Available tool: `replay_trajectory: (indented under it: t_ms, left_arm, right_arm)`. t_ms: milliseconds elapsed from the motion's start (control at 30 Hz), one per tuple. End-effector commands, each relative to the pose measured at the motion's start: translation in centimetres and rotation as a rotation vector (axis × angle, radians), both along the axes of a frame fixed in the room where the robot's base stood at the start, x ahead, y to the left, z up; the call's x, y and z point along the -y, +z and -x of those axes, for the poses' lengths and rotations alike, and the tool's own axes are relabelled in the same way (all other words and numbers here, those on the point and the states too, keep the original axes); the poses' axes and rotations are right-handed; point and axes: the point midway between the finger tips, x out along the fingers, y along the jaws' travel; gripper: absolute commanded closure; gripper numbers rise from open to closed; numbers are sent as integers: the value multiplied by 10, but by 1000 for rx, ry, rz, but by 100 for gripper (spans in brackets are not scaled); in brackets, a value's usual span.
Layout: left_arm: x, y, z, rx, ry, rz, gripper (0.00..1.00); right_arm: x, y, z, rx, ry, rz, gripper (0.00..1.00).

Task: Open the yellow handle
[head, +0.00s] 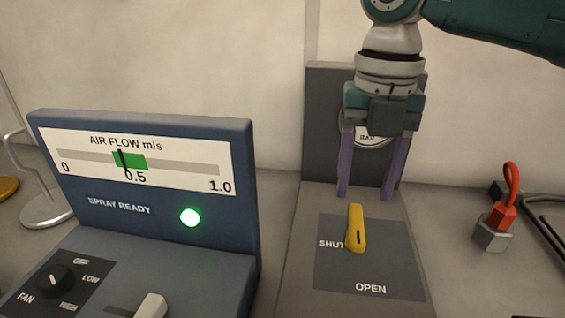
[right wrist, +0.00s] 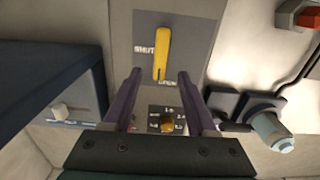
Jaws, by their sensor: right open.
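The yellow handle (head: 355,228) sits on a dark grey plate (head: 395,262) marked SHUT at its left and OPEN below it. The handle runs roughly up and down the picture, its near end toward the OPEN side. In the right wrist view the handle (right wrist: 162,52) is upright between SHUT and OPEN. My right gripper (head: 366,196) points down, open and empty, above and just behind the handle. Its two purple fingers are apart, and neither visibly touches the handle. My left gripper is not in view.
A blue console (head: 240,190) with an air flow gauge, a lit green lamp (head: 190,217) and a fan knob (head: 53,281) stands at the left. A grey back panel (head: 320,120) rises behind the handle, its round dial partly hidden. A red-looped grey block (head: 492,236) stands at the right.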

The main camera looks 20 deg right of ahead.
Motion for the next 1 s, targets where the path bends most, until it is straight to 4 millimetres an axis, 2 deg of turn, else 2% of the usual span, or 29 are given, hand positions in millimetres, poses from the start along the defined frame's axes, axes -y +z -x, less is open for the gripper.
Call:
replay_trajectory:
  t_ms: [100,233,700,867,1000]
  left_arm:
    - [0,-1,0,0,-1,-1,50]
    - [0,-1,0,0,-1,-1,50]
    - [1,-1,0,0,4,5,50]
    - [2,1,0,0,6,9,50]
    - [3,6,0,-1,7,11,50]
  right_arm:
    - [0,20,-1,3,1,1,43]
    - [0,32,0,1,1,1,43]
    - [0,35,0,-1,0,1,43]
    - [-11,24,7,-1,-35,-5,43]
    - [-50,-8,32,12,-204,-50,43]
